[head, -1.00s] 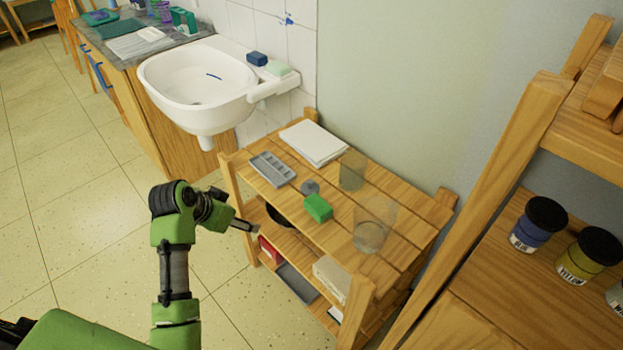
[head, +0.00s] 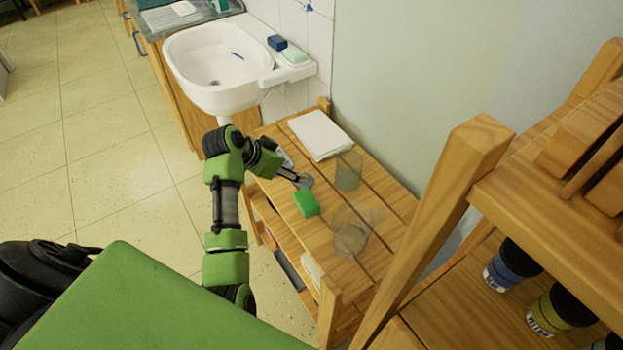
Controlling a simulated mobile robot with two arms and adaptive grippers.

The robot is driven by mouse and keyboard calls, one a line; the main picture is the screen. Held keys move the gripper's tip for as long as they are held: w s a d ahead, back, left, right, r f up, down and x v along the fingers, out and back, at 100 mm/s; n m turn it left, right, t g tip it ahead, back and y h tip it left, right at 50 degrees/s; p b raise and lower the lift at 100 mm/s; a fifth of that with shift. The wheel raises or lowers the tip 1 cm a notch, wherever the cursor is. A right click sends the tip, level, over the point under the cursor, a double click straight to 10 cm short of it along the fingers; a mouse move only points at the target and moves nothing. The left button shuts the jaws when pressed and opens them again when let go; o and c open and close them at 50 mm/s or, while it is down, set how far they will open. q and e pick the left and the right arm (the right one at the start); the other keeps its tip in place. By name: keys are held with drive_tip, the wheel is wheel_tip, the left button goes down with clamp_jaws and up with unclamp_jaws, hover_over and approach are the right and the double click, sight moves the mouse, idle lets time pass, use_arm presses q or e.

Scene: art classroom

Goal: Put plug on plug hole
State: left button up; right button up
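The small grey round plug (head: 307,182) lies on the top of the wooden shelf unit, just behind the green sponge block. The white sink (head: 205,95) is on the wall beyond the unit; its dark plug hole (head: 214,83) shows in the basin floor, with no plug on it. My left gripper (head: 299,179) reaches over the unit's near edge. Its fingertips are at the plug and partly cover it. Whether they are open or closed on it is too small to tell. My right gripper is out of view.
On the unit top (head: 385,208) are a green block (head: 306,203), white paper (head: 320,135) and two clear cups (head: 348,171) (head: 351,235). A blue stick (head: 237,56) lies in the basin. A blue block (head: 277,42) and pale soap (head: 294,55) sit on its ledge. A wooden rack (head: 480,150) stands right.

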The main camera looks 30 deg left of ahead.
use_arm(q)
drive_tip(key=x, duration=1)
drive_tip(key=shift+w+a+f+b, duration=0.25)
drive_tip(key=shift+w+f+b, duration=0.1)
drive_tip(key=shift+b, duration=0.05)
drive_tip(key=c, duration=1.1)
drive_tip(key=shift+r, duration=0.1)
